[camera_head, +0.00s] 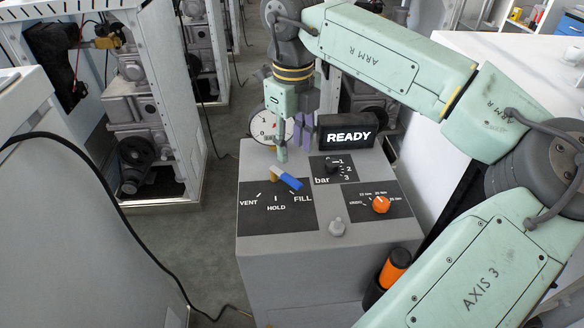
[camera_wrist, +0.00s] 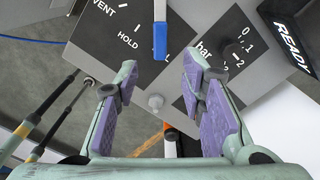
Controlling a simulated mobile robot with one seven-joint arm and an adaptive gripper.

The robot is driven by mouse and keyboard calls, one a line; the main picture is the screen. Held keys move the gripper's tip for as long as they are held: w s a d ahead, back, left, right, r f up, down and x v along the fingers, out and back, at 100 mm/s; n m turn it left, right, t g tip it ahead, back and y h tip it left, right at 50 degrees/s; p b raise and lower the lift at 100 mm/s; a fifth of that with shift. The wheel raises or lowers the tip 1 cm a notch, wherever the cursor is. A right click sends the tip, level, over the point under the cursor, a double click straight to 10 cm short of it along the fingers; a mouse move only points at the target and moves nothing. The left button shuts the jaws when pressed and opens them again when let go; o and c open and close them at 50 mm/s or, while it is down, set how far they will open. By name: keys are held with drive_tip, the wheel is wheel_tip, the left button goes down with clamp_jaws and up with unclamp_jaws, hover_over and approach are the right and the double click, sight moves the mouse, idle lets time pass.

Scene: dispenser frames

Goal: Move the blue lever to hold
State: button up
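The blue lever (camera_head: 288,180) sits on the dark VENT/HOLD/FILL plate (camera_head: 254,216) on top of the grey console. Its blue end points toward the FILL mark, to the right of HOLD. In the wrist view the lever's blue end (camera_wrist: 160,42) covers most of the FILL label, with HOLD to its left. My gripper (camera_head: 293,150) is over the back of the console, behind the lever in the head view. In the wrist view my gripper's (camera_wrist: 160,72) purple-padded fingers are apart with nothing between them. I see no clear contact with the lever.
A black bar knob (camera_head: 334,165), an orange knob (camera_head: 380,204) and a grey button (camera_head: 337,228) are right of the lever. The READY display (camera_head: 346,136) and a round gauge (camera_head: 268,127) stand at the back. An orange-and-black cylinder (camera_head: 394,268) is at the console's right side.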

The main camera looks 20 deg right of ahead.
sight(293, 180)
wheel_tip(293, 180, down, 8)
drive_tip(key=b, duration=0.4)
drive_tip(key=shift+f, duration=0.2)
drive_tip(key=shift+c, duration=0.6)
clamp_jaws()
